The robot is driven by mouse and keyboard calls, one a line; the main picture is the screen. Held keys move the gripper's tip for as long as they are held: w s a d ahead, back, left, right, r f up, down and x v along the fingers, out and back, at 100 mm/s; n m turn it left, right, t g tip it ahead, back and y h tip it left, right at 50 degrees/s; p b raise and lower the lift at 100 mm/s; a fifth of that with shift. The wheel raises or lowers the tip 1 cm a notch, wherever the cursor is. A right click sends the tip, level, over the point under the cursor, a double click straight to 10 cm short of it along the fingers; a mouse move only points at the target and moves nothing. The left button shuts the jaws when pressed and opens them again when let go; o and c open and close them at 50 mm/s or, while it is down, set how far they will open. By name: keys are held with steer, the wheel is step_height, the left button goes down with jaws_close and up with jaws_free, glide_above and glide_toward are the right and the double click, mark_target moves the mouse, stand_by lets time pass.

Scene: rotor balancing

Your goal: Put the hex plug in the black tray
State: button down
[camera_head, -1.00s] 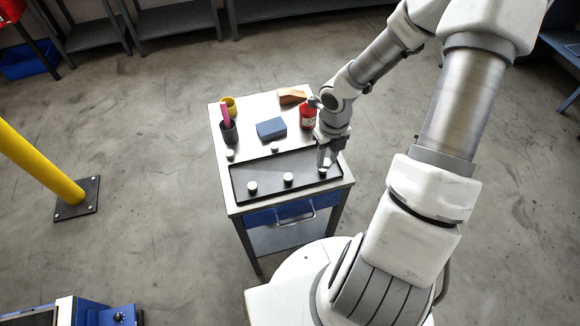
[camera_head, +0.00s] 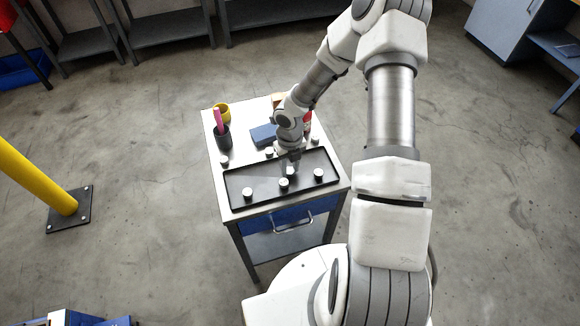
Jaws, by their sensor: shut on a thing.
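The black tray (camera_head: 236,199) lies along the near side of the small table. Three small dark plugs with white tops show in it: a left one (camera_head: 247,193), a middle one (camera_head: 284,184) and a right one (camera_head: 319,174). My gripper (camera_head: 289,172) is low over the tray, right at the middle plug, with its fingers closed. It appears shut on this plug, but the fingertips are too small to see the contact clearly. I cannot tell from the shapes which plug is the hex one.
Behind the tray stand similar white-topped pieces at left (camera_head: 224,161), middle (camera_head: 269,152) and right (camera_head: 315,140). A blue block (camera_head: 263,134), a dark cup (camera_head: 223,137) with a pink item and a yellow cup (camera_head: 222,112) stand farther back. My arm partly hides a red container (camera_head: 308,122).

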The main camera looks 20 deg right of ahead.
mark_target(290, 170)
steer(key=shift+f, duration=0.1)
steer(key=c, duration=0.6)
jaws_free()
step_height(290, 170, up, 12)
steer(key=shift+r+p, duration=0.2)
steer(key=shift+p, duration=0.5)
